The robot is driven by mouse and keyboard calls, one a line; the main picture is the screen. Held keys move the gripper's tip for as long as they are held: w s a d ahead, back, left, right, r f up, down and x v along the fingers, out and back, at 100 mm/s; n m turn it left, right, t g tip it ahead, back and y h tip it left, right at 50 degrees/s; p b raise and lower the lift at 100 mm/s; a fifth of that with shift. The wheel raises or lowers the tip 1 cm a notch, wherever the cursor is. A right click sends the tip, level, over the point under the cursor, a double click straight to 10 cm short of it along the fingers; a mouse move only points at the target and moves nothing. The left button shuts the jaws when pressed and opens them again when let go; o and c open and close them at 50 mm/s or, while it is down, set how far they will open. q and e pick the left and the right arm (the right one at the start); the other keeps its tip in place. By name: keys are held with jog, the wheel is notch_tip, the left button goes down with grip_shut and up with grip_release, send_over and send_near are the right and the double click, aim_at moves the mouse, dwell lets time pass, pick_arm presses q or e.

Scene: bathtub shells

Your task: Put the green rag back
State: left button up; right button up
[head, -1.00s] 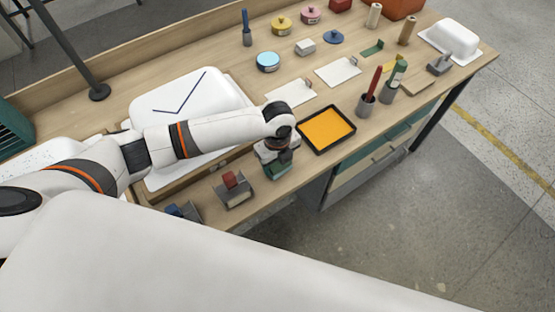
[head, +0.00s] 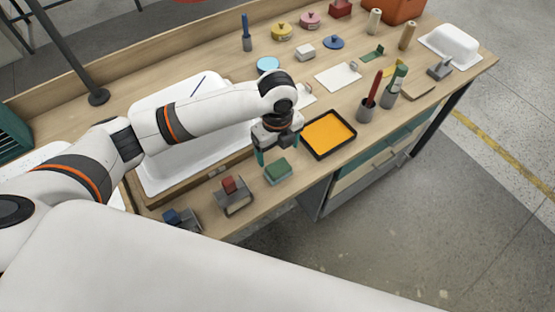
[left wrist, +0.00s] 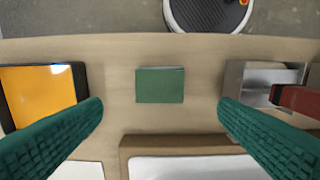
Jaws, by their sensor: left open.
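The green rag (head: 278,170) is a small folded block near the front edge of the workbench, right of the red block's holder. A pale edge shows under it; I cannot tell what this is. In the left wrist view the green rag (left wrist: 160,85) lies flat between the two fingers, touching neither. My left gripper (head: 279,150) is open and empty, just above and behind the rag. Its teal fingers spread wide on both sides in the left wrist view. My right gripper is not in view.
A black tray with orange inside (head: 328,133) sits right of the rag. A grey holder with a red block (head: 234,195) and a blue block (head: 180,218) stand to the left. A white tub shell (head: 165,170) lies behind. Cups with tools (head: 367,108) stand further right.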

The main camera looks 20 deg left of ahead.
pick_arm(q)
jog(key=shift+r, duration=1.65)
